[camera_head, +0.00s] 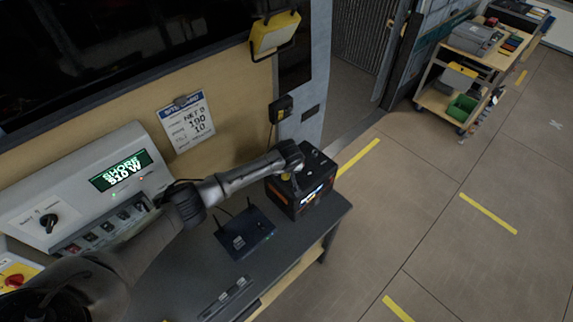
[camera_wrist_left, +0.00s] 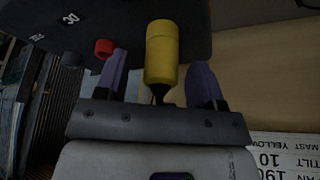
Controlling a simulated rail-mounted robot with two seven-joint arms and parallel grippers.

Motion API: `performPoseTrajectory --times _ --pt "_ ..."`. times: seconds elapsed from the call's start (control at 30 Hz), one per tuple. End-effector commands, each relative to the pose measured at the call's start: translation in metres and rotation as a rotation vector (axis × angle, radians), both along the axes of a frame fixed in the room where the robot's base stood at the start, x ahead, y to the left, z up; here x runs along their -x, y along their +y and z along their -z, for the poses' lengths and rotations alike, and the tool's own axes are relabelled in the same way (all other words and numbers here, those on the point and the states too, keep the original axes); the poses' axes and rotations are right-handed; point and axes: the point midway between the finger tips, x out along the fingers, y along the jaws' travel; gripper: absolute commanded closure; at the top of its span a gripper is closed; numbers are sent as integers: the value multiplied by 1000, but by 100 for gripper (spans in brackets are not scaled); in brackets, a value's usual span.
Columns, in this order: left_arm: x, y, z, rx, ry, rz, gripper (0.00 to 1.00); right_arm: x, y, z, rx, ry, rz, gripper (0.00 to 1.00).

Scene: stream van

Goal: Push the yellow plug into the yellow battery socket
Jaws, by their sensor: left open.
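The yellow plug (camera_wrist_left: 161,55) is between the two purple fingers of my left gripper (camera_wrist_left: 160,72) in the left wrist view, with a gap on each side. Its dark cable end points toward the gripper's palm. Its far end overlaps the dark battery box (camera_wrist_left: 190,12); I cannot tell how deep it sits, and the yellow socket is not visible. In the head view the black battery box (camera_head: 315,190) stands at the bench's right end. My left gripper (camera_head: 287,176) is at its left side, mostly hidden by the wrist. My right gripper is not in view.
A red round fitting (camera_wrist_left: 103,47) and a grey one (camera_wrist_left: 72,58) sit beside the plug. A black router (camera_head: 245,232) with antennas lies on the dark bench (camera_head: 195,270). A control panel (camera_head: 85,190) stands at left. Open floor (camera_head: 430,200) lies right.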

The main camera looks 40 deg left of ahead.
Motion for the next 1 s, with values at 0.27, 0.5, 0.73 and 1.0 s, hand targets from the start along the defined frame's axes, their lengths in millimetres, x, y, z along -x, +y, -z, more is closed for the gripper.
performPoseTrajectory --times 0.27,0.5,0.73,1.0 --pt "11 -12 -42 0 -5 2 38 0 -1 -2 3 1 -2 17" --pt "23 -26 -84 0 -5 2 38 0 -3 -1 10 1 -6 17" --pt "31 -34 -112 1 -3 0 38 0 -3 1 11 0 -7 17" --pt "34 -38 -123 0 -2 -1 38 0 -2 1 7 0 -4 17"
